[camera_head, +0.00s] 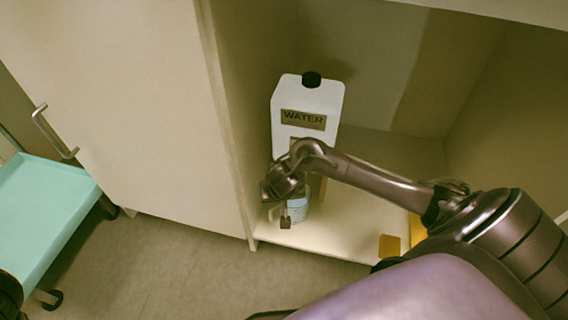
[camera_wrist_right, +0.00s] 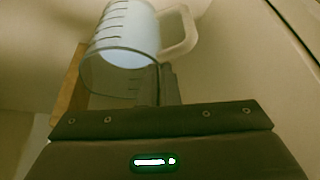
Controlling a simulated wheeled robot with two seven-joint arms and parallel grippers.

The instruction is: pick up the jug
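The jug is a clear measuring jug with dark graduation marks and a pale handle. In the head view the jug (camera_head: 298,211) is on the cabinet floor in front of the white water container, partly covered by my right gripper. In the right wrist view the jug (camera_wrist_right: 122,36) is close ahead, with its handle on the right. My right gripper (camera_head: 285,221) is right at the jug. Its fingers (camera_wrist_right: 168,84) look close together by the jug's wall and handle; whether they grip it is unclear. My left gripper is not in view.
A white container (camera_head: 290,98) labelled WATER, with a black cap, stands behind the jug. The cabinet's side wall (camera_head: 232,130) is close on the left. Yellow items (camera_head: 389,245) are at the shelf's front right. A teal cart (camera_head: 45,205) stands at far left.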

